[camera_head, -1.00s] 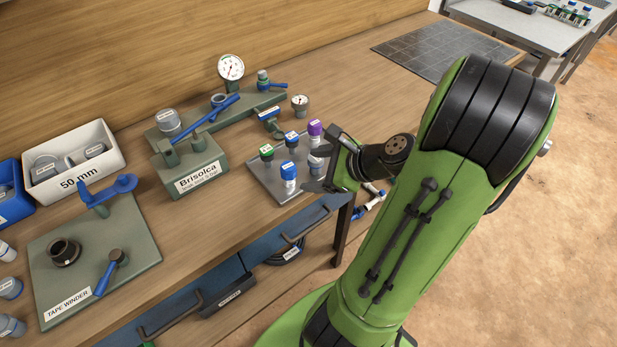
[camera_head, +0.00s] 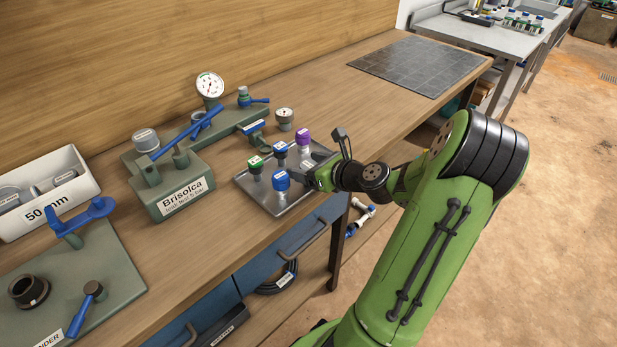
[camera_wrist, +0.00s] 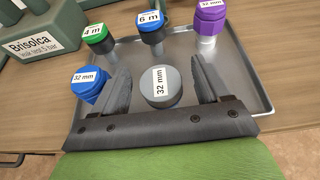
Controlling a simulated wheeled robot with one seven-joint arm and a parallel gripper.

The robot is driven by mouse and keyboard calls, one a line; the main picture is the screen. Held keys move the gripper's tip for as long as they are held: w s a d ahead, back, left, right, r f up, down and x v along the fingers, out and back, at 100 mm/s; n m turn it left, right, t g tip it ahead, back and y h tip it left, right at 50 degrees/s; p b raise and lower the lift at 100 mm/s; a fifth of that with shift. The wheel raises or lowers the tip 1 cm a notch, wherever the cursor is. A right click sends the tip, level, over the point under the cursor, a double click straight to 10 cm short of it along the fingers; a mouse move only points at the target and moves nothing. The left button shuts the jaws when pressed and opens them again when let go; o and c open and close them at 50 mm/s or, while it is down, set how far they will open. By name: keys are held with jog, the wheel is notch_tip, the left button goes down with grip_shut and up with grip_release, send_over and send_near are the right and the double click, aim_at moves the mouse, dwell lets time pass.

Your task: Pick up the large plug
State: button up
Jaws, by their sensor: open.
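The grey round plug labelled 32 mm (camera_wrist: 161,86) stands upright at the near side of the metal tray (camera_wrist: 238,75), seen from above in the wrist view. My gripper (camera_wrist: 159,68) is open, with one dark finger left of the plug and one right of it. A gap shows between the plug and each finger; I see no contact. In the head view my gripper (camera_head: 306,174) is low over the right part of the tray, and the plug is mostly hidden there.
A blue-capped 32 mm piece (camera_wrist: 88,84) is close to the left finger. Green (camera_wrist: 94,34), blue (camera_wrist: 149,20) and purple (camera_wrist: 210,16) capped pieces stand behind. The Brisolca block (camera_head: 178,183) is left of the tray. A dark tiled mat (camera_head: 418,66) lies bare at the bench's far end.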

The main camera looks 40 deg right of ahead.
jog(key=shift+x, duration=1.05)
jog(key=shift+r, duration=0.1)
jog(key=c, duration=1.2)
